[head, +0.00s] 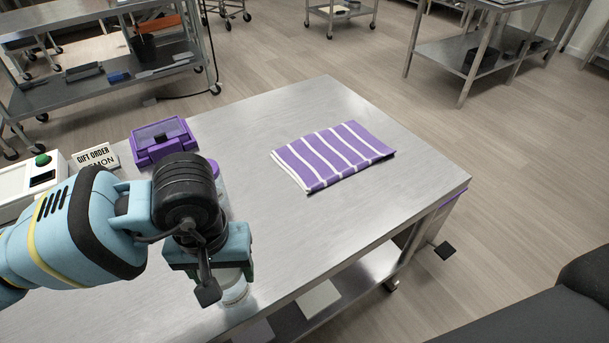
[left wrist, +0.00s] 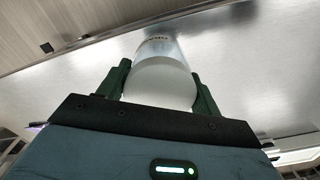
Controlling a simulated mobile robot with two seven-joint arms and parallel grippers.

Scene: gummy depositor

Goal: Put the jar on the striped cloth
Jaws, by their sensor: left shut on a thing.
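The jar (head: 234,291) is pale and partly see-through, near the front edge of the steel table. My left gripper (head: 222,270) is over it in the head view and hides most of it. In the left wrist view the jar (left wrist: 160,75) sits between the two green fingers of my left gripper (left wrist: 162,88), which is shut on it. I cannot tell whether the jar touches the table. The striped cloth (head: 333,156), purple with white stripes, lies flat and folded on the table to the right of and beyond the gripper. My right gripper is not in view.
The steel table (head: 390,203) is bare between the jar and the cloth. A purple box (head: 160,140) with a clear lid, a gift order sign (head: 97,157) and a white device with a green button (head: 42,160) stand at the left. Something purple shows partly behind my gripper.

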